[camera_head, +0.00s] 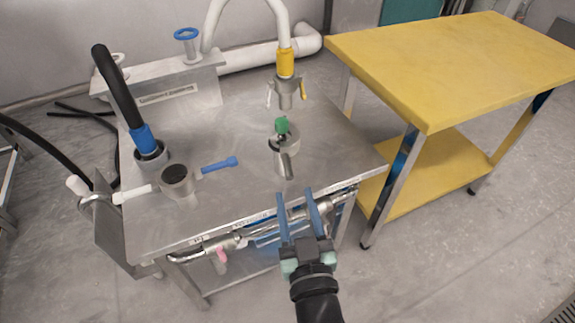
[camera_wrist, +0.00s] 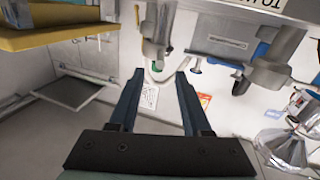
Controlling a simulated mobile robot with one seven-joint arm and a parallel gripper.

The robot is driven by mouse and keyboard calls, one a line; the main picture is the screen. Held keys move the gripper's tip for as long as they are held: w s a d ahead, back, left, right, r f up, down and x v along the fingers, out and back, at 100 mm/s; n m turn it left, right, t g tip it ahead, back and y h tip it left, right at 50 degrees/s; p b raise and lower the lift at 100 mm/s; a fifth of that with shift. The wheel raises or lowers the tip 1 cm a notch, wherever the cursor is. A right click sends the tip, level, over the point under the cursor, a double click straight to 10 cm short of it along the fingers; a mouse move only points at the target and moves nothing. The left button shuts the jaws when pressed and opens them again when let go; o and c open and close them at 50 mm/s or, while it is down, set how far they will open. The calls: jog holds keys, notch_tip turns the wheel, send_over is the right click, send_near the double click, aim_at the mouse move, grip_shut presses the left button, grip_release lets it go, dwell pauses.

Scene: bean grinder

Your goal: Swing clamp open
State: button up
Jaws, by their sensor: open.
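My gripper (camera_head: 295,194) is open and empty near the front edge of the steel table, with its two blue fingers apart. Its fingers also show in the wrist view (camera_wrist: 160,73). A metal fitting with a green knob (camera_head: 281,125) stands on the tabletop beyond the fingertips, apart from them. Above it hangs a metal fitting with yellow levers (camera_head: 286,93) under a yellow-collared white hose. A metal cup with a blue handle (camera_head: 220,165) is at the left. I cannot tell for sure which part is the clamp.
The steel table (camera_head: 235,130) carries a black hose with a blue collar (camera_head: 145,137) at the left. Pipes and a red-pink lever (camera_head: 221,256) run along its front edge. A yellow table (camera_head: 450,60) stands close on the right. The floor (camera_head: 440,275) at the lower right is clear.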

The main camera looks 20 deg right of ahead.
aim_at(288, 168)
jog(key=x, duration=0.7)
jog(key=shift+w+p, duration=0.3)
jog(key=shift+w, duration=0.1)
grip_shut()
dwell(1.0)
